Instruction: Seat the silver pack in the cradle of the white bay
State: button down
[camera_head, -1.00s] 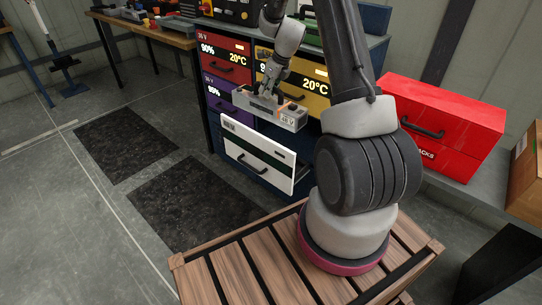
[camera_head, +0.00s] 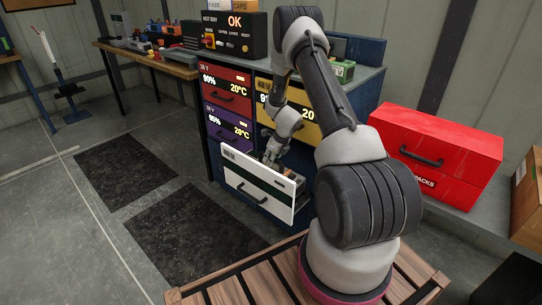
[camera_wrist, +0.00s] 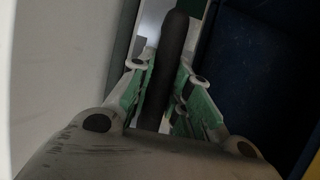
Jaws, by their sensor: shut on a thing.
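My gripper (camera_head: 269,158) points down into the open white bay (camera_head: 256,187), just behind its white front panel. In the wrist view my gripper (camera_wrist: 162,88) has its green-padded fingers closed on both sides of a dark bar, the handle (camera_wrist: 172,65) of the silver pack. The pack is down behind the front panel. In the head view only a small part of it may show beside the fingers; most is hidden by the panel and gripper. I cannot see the cradle or tell whether the pack touches it.
Red (camera_head: 226,95) and purple (camera_head: 228,122) drawers are closed left of the yellow drawer (camera_head: 302,117), which is above the bay. A control box (camera_head: 235,36) showing OK stands on top. A red chest (camera_head: 437,150) stands at right. Dark mats lie on the floor at left.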

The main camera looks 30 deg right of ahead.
jog(key=shift+w+f, duration=0.15)
jog(key=shift+f, duration=1.8)
jog(key=c, duration=1.7)
grip_release()
jog(key=shift+f, duration=0.2)
jog(key=o, duration=0.4)
jog(key=shift+s, duration=0.2)
jog(key=shift+r, duration=0.1)
